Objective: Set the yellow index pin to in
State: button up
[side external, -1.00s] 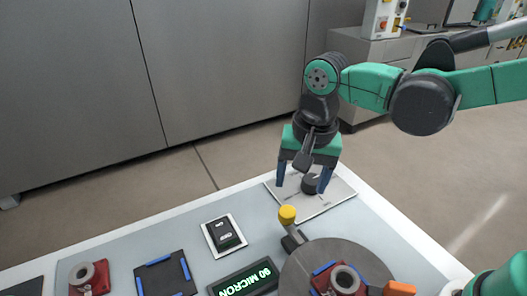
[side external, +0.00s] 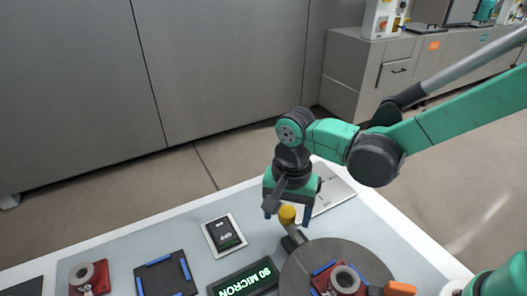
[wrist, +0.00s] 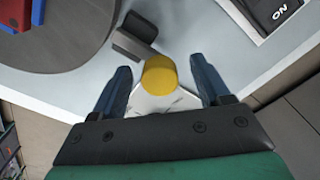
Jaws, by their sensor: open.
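The yellow index pin knob (side external: 287,214) sits on a dark bracket (side external: 293,237) at the edge of the round grey turntable (side external: 300,268). In the wrist view the yellow knob (wrist: 159,75) is between the two blue fingers, with a gap on each side. My gripper (side external: 288,218) is open and is over the knob, a finger on either side of it. The wrist view also shows the open gripper (wrist: 160,68). I cannot tell how far the pin's shaft is in, as the knob and bracket hide it.
A black rocker switch (side external: 224,236) and a lit display reading 90 MICRON (side external: 245,281) are left of the turntable. A red block with a ring (side external: 345,279) is on the turntable. A black tray with blue pads (side external: 163,281) lies farther left. A pale plate (side external: 333,186) is behind the gripper.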

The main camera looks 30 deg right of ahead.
grip_shut()
dwell(1.3)
